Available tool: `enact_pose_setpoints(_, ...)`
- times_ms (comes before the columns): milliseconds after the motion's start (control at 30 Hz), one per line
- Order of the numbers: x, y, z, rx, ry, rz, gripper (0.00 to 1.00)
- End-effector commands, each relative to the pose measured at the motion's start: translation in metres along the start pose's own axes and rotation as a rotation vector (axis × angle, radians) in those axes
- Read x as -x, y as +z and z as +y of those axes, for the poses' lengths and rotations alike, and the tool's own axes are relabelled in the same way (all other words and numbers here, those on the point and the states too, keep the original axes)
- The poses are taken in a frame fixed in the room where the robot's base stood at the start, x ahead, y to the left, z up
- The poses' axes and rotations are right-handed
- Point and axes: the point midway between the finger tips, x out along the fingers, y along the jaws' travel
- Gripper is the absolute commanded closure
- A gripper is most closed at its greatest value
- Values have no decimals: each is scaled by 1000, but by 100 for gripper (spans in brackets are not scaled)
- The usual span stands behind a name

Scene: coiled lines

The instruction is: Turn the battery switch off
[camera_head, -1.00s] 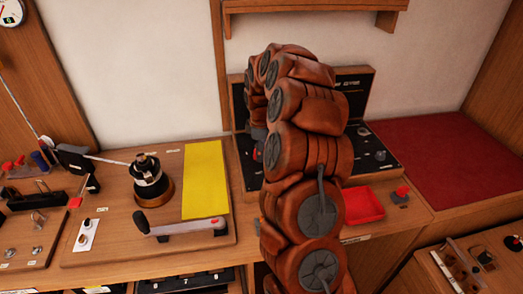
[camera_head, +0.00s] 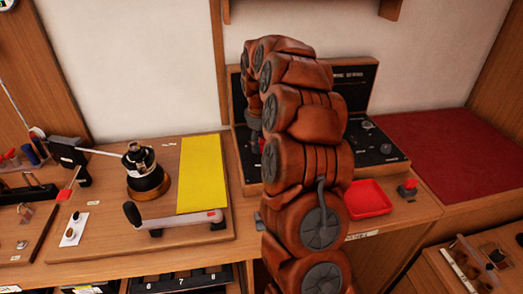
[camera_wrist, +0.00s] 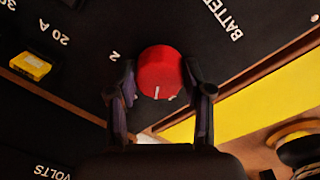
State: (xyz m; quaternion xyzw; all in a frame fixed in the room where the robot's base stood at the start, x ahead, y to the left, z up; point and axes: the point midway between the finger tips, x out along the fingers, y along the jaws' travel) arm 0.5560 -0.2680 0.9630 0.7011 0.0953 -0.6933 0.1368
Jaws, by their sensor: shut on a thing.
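The battery switch is a round red knob (camera_wrist: 160,75) on a black panel, below the partly visible word "BATTE" in the wrist view. A short pale mark shows on the near part of its face. My gripper (camera_wrist: 159,94) is shut on the knob, with one dark finger at each side. In the head view, my gripper (camera_head: 256,128) is over the left part of the black panel (camera_head: 352,98), partly hidden by my orange arm. A bit of red shows just below the gripper there. Most of the panel's left half is hidden.
A yellow sheet (camera_head: 201,172), a winch (camera_head: 147,175) and a lever handle (camera_head: 172,220) lie left of my arm. A red tray (camera_head: 366,199) and a small red-topped switch (camera_head: 407,189) are to the right. A yellow fuse (camera_wrist: 31,66) is on the panel.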

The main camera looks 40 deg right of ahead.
Motion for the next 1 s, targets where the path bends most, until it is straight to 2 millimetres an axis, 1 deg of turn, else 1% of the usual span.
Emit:
enact_pose_setpoints(33, -6, 0, 0, -45, 1, -4, 85)
enact_pose_setpoints(300, -5, 0, -1, -286, -2, -20, 85)
enact_pose_setpoints(500, -3, -1, -1, -427, 0, -25, 85)
enact_pose_setpoints(733, -2, 0, -2, -532, -2, -36, 85)
enact_pose_setpoints(1000, -1, 0, -2, -580, -3, -39, 85)
